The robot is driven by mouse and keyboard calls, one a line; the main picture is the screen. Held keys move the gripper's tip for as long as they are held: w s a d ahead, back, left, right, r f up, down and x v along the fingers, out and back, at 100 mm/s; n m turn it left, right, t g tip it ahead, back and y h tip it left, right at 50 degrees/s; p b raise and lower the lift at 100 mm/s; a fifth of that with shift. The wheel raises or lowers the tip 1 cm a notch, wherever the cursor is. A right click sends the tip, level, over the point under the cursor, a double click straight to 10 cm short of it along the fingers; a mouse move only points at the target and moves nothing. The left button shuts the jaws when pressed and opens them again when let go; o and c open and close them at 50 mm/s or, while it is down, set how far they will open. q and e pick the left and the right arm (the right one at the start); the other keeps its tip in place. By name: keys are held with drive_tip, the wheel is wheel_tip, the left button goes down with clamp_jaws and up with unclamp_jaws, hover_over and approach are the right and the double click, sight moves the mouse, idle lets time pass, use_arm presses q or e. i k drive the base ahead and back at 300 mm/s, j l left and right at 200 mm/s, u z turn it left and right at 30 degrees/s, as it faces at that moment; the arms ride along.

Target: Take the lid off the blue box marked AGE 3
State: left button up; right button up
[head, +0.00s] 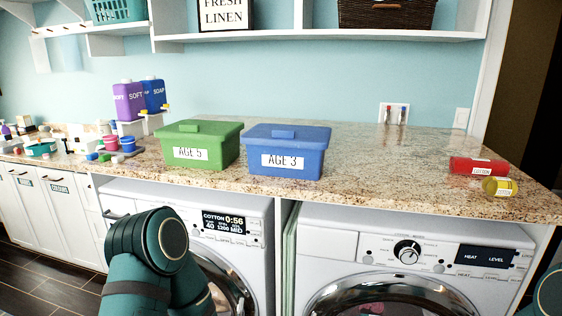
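The blue box (286,161) with the white label AGE 3 stands upright on the granite counter, near its front edge. Its blue lid (287,136), with a raised handle on top, sits on the box and covers its inside. My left arm shows at the lower left in front of the washing machine, below the counter, but its gripper is not visible. A small part of my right arm shows at the lower right edge; its gripper is out of view.
A lidded green box marked AGE 5 (198,148) stands close left of the blue box. A red cylinder (478,166) and a yellow one (499,187) lie at the counter's right. The counter (390,160) between is clear. A shelf (320,37) hangs above.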

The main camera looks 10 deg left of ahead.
sight(304, 137)
drive_tip(key=i+j, duration=0.65)
drive_tip(key=j, duration=0.2)
drive_tip(key=l+z, duration=0.05)
